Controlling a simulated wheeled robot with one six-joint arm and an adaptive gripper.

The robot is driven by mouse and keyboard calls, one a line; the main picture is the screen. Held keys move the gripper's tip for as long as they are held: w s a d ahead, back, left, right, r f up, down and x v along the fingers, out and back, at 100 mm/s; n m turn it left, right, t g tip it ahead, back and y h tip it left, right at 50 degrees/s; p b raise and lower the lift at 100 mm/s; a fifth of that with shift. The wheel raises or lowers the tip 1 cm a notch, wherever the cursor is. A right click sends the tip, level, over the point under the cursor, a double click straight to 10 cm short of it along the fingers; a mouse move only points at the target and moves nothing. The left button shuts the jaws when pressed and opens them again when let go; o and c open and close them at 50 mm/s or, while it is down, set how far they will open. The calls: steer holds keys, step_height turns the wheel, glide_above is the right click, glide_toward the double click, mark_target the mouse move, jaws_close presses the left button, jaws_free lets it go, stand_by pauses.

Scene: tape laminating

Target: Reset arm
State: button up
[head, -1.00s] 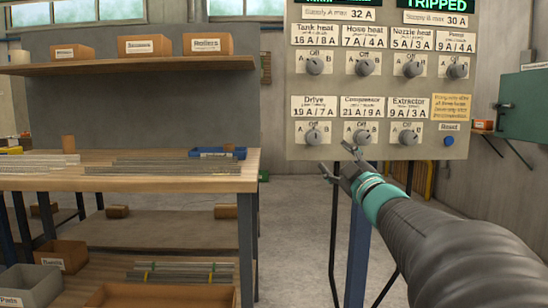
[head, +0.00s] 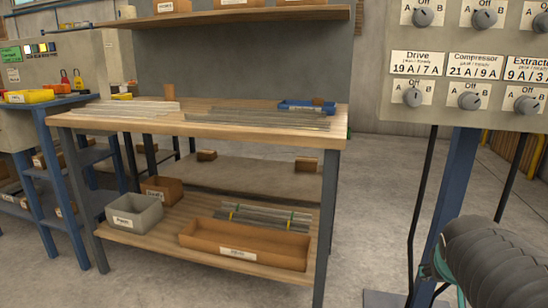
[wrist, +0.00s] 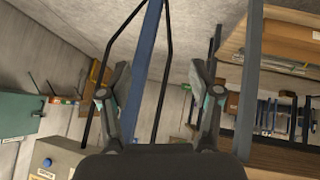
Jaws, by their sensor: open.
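My gripper (wrist: 158,92) is open in the wrist view, with its two dark fingers wide apart and nothing between them. In the head view my arm enters at the lower right, below the control panel (head: 440,108), and the gripper end is mostly hidden behind the arm. The panel is grey with labelled rotary knobs, and its top and right side are cut off in the head view. In the wrist view, which looks upside down, a grey panel corner with a blue button (wrist: 47,162) shows at the lower left.
A wooden workbench (head: 200,126) with metal strips and a blue tray (head: 308,107) stands left of the panel. Boxes sit on its lower shelf. The panel's blue post (head: 446,195) and black legs stand close to my arm. A blue side table (head: 45,108) is at far left.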

steer(key=s+a+n+y+p, duration=0.1)
steer(key=s+a+y, duration=0.1)
steer(key=s+a, duration=0.3)
steer(key=s+a+n+g+y+p, duration=0.1)
steer(key=s+a, duration=0.5)
steer(key=a, duration=0.6)
steer(key=shift+a+n+y+p, duration=0.4)
steer(key=shift+y+p, duration=0.35)
steer(key=shift+y, duration=0.05)
